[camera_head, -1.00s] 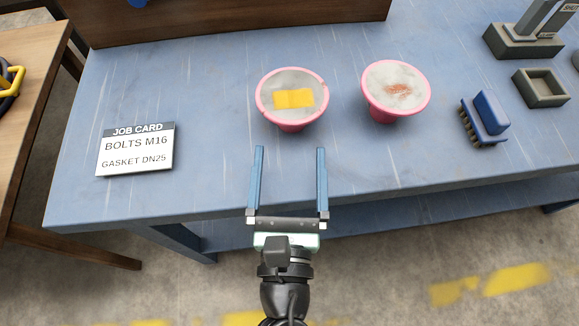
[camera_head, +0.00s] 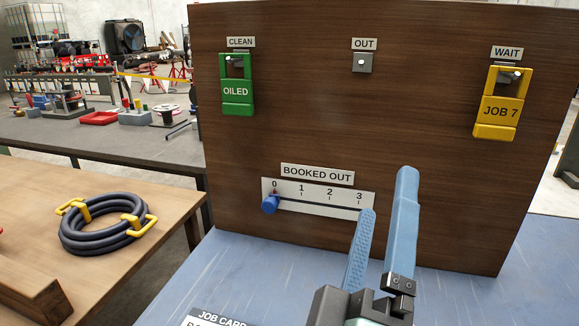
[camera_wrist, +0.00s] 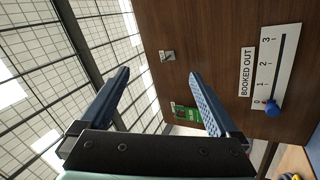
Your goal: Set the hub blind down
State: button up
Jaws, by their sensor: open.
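My gripper (camera_head: 387,190) is open and empty, raised in front of the brown board (camera_head: 300,130), with its blue fingers pointing up. In the wrist view its two fingers (camera_wrist: 160,73) stand wide apart with nothing between them. I see nothing in the current views that I can name as the hub blind. The pink spool-like pieces on the bench are out of view now.
The board carries a green OILED tag (camera_head: 238,92), a yellow JOB 7 tag (camera_head: 501,108), an empty OUT hook (camera_head: 362,63) and a slider with its blue knob (camera_head: 270,204) at 0. A coiled hose (camera_head: 104,232) lies on the wooden table at left.

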jog(key=s+a+r+m+t+y, duration=0.2)
jog(key=a+r+m+t+y, duration=0.1)
jog(key=r, duration=0.7)
jog(key=s+a+r+m+t+y, duration=0.2)
jog(key=a+r+m+y, duration=0.3)
jog(key=r, duration=0.5)
jog(key=shift+a+m+t, duration=0.4)
jog(key=shift+a+m, duration=0.05)
jog(key=shift+m, duration=0.45)
notch_tip(320, 180, up, 18)
jog(key=p, duration=1.7)
jog(key=shift+f, duration=0.2)
